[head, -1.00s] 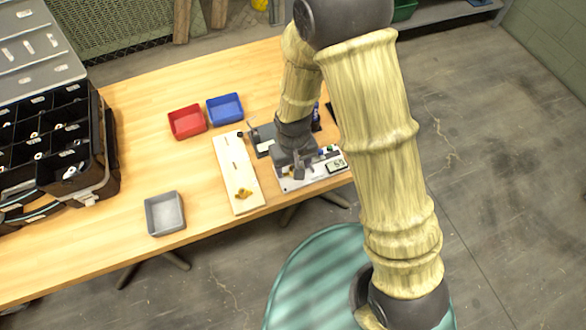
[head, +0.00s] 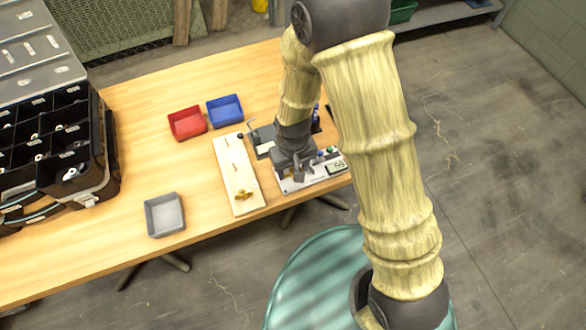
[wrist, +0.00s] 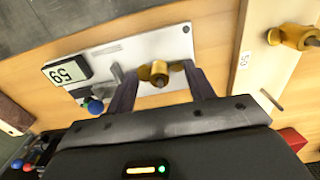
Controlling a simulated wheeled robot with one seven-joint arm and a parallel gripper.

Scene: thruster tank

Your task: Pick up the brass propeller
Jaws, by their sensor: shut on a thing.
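A brass propeller (wrist: 158,73) sits between the two fingers of my gripper (wrist: 157,80) in the wrist view. My gripper is shut on it, a finger at either side. Behind it is the pale panel of a test stand (wrist: 150,50). I cannot tell whether the propeller still touches the stand. In the head view my gripper (head: 293,172) is over the stand (head: 318,177), and the held propeller is hidden there.
A second, similar brass piece (head: 243,195) lies on the pale board (head: 232,165), left of the stand; it also shows in the wrist view (wrist: 293,37). Red (head: 187,123), blue (head: 225,109) and grey (head: 165,215) trays stand on the table. A compartment case (head: 75,150) fills its left end.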

